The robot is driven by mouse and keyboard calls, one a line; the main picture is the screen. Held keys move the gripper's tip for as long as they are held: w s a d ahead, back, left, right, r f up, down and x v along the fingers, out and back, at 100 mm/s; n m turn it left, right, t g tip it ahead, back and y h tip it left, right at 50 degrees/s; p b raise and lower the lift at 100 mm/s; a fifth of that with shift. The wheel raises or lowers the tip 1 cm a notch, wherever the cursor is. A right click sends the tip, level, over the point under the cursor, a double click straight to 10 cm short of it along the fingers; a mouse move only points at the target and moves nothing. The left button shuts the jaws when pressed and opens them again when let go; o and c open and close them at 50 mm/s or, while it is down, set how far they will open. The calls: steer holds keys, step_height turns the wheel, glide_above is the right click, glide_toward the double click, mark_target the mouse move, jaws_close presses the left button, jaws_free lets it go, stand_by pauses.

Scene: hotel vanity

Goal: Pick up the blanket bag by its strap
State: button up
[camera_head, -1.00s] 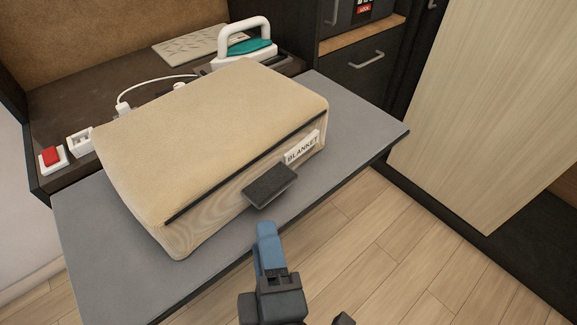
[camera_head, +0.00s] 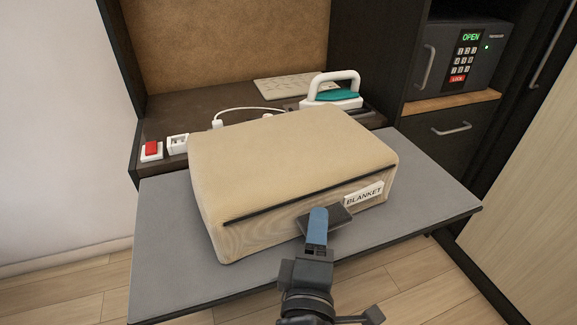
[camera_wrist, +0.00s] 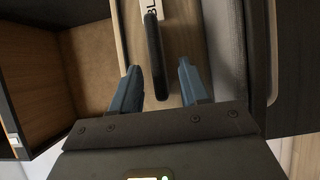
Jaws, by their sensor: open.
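The blanket bag (camera_head: 290,150) is a beige box-shaped bag lying on a grey board, with a dark seam and a white "BLANKET" label (camera_head: 363,194) on its front. Its dark strap (camera_head: 340,213) sticks out from the front face below the seam, partly hidden by my finger. My gripper (camera_head: 318,211) is at the strap, with its blue fingertips in front of the bag. In the wrist view, my gripper (camera_wrist: 159,68) is open, and the strap (camera_wrist: 155,55) shows between the two blue fingers with gaps on both sides. Whether it touches is not clear.
The grey board (camera_head: 165,235) has free room left and right of the bag. Behind stand a white and teal iron (camera_head: 335,92), a red switch (camera_head: 151,149) and a socket (camera_head: 177,144). A safe (camera_head: 462,60) reading OPEN is at the back right, above a drawer (camera_head: 450,130).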

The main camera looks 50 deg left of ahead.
steer(key=shift+w+a, duration=0.1)
jaws_close()
stand_by(0.4)
stand_by(0.9)
steer(key=shift+r, duration=0.1)
